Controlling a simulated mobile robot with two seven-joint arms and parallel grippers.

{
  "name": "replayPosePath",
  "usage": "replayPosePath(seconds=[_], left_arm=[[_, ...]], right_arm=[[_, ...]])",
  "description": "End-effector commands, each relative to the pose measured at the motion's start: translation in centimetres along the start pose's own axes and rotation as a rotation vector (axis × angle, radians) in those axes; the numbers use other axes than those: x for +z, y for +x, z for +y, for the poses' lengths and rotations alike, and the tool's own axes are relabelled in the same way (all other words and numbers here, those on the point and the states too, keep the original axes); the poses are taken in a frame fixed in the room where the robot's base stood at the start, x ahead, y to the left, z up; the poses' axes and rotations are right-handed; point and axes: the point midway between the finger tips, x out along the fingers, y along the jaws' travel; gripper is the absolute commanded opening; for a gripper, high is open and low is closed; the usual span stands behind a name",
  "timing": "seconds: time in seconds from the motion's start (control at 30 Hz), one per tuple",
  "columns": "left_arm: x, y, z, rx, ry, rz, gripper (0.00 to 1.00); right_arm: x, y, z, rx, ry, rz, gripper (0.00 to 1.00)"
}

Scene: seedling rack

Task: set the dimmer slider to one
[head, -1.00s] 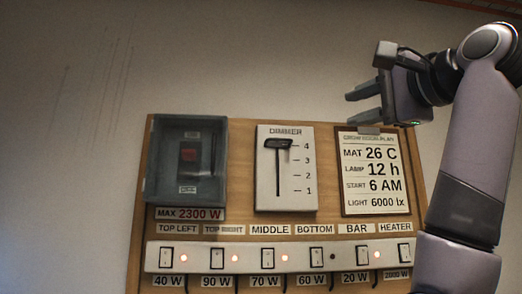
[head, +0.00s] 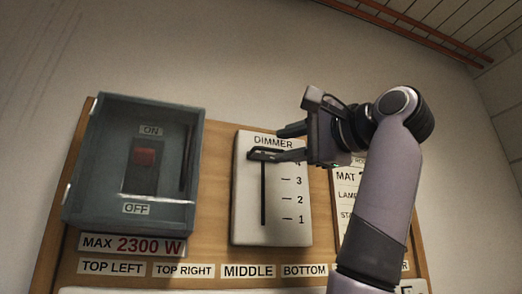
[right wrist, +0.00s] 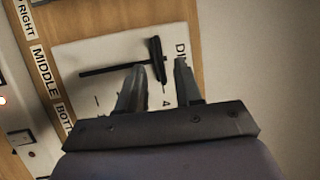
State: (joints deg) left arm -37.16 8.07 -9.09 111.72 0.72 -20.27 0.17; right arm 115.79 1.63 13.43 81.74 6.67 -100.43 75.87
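The dimmer plate (head: 247,220) is white with a dark vertical slot and marks from 1 at the bottom to 4 at the top. Its black slider knob (head: 260,155) sits at the top of the slot, about level with 4. My right gripper (head: 284,143) is at the knob from the right and partly covers the 4. In the right wrist view its two fingers are apart, and the knob (right wrist: 156,50) shows at the gap between the fingertips. I cannot tell whether a finger touches it. My left gripper is not in view.
A grey switch box (head: 80,190) with a red switch stands out left of the dimmer. A plan card (head: 345,190) is partly hidden behind my right arm. Labels such as MIDDLE (head: 248,271) run below. The wall above the board is clear.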

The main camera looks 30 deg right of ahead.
Motion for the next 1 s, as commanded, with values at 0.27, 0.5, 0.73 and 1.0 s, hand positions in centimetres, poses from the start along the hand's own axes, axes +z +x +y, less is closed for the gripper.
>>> replayPosePath(seconds=[0.27,0.5,0.73,1.0], left_arm=[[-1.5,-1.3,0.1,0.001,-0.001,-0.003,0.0],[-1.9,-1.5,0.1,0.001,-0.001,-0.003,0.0],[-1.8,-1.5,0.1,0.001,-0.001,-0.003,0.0],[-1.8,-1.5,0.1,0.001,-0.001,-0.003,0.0]], right_arm=[[0.1,4.4,-0.2,0.005,-0.001,-0.002,0.35],[0.1,5.8,0.0,0.002,-0.001,-0.001,0.35],[0.1,5.8,0.0,0.001,-0.001,-0.001,0.28],[0.0,5.8,0.0,0.0,0.0,-0.001,0.0]])
